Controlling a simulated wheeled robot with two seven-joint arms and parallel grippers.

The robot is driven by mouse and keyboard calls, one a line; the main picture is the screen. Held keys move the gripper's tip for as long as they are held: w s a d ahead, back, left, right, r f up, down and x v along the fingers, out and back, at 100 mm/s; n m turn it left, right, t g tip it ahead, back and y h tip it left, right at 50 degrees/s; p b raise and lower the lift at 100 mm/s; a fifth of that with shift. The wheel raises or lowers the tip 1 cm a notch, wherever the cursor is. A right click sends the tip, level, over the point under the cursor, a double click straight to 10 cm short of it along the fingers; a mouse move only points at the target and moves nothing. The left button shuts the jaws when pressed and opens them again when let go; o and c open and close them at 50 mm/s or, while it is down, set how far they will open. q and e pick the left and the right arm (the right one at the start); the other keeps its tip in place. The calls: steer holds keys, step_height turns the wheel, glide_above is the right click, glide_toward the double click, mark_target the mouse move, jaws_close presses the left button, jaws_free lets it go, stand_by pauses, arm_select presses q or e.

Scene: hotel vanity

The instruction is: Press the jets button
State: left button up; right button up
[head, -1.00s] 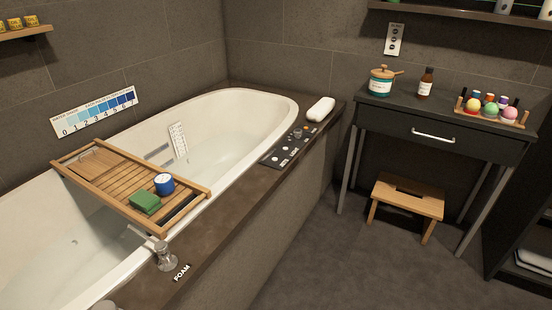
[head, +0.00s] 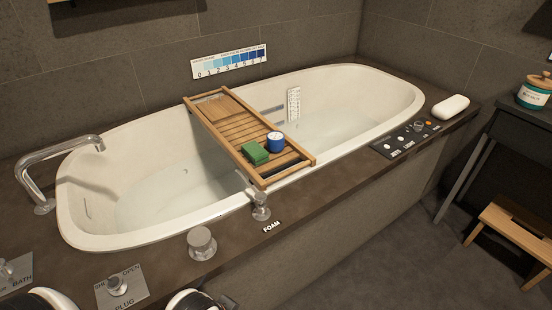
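The dark control panel (head: 408,137) lies on the tub's front ledge toward the right end in the head view. Its near white button (head: 387,146) sits by a small label that seems to read JETS. Another white button (head: 400,138) is beside it, by a label that looks like LIGHT. A grey knob (head: 419,126) and a small orange spot (head: 429,124) are at the panel's far end. Neither of my grippers shows. White and black rounded parts at the bottom left edge look like my own arms, and nothing of mine is near the panel.
The bathtub (head: 105,243) holds water, with a wooden caddy (head: 222,117) across it carrying a green block (head: 254,153) and a blue-white tin (head: 276,142). A FOAM dispenser (head: 260,207), a round knob (head: 202,243) and a PLUG plate (head: 135,285) line the ledge. A white towel (head: 450,107) lies beyond the panel.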

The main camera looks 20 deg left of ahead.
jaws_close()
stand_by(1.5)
